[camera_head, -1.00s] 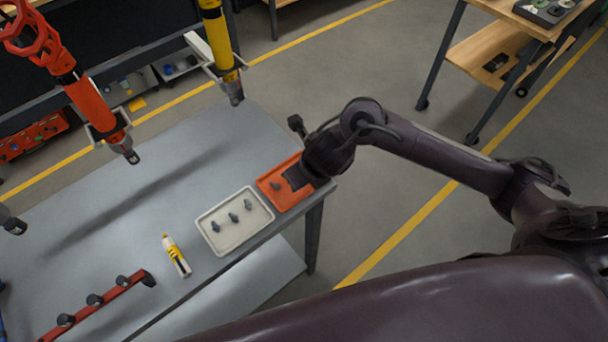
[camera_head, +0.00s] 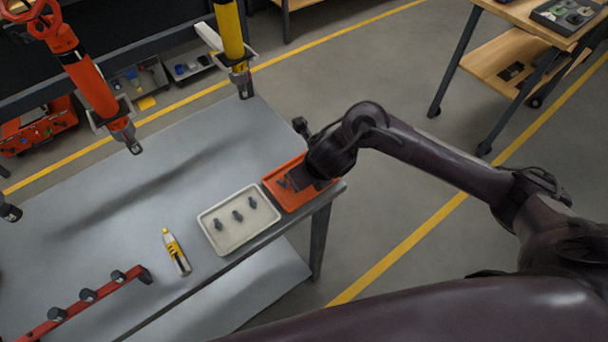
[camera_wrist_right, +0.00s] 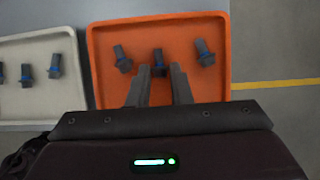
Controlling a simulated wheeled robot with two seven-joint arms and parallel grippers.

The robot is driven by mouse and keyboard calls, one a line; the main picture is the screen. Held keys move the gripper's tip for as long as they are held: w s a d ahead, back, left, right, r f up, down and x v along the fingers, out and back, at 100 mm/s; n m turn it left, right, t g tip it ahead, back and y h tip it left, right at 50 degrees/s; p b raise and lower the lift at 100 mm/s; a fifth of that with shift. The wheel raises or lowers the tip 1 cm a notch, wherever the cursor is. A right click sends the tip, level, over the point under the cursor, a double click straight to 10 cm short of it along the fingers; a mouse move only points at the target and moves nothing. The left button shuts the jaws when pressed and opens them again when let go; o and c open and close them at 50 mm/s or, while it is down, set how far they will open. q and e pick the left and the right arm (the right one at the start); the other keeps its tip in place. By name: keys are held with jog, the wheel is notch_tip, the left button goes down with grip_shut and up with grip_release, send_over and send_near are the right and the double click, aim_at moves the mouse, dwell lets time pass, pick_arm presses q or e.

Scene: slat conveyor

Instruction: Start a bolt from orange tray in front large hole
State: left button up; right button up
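The orange tray (camera_head: 291,203) lies at the table's right corner. That bolt shows between and just beyond the fingertips; I cannot tell the height gap. In the head view my right gripper (camera_head: 299,180) covers part of the tray. My left gripper is out of view. I see no large hole.
A cream tray (camera_head: 250,236) with dark bolts sits left of the orange one. A yellow-black tool (camera_head: 176,252) and a red bar with black knobs (camera_head: 88,295) lie on the grey table (camera_head: 130,225). Orange (camera_head: 95,88) and yellow (camera_head: 229,35) tools hang above the far side.

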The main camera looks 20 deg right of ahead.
jog(key=shift+c, duration=0.7)
jog(key=shift+r+p, duration=2.25)
jog(key=shift+r, duration=0.35)
jog(key=shift+a+f, duration=0.1)
jog(key=shift+f, duration=0.05)
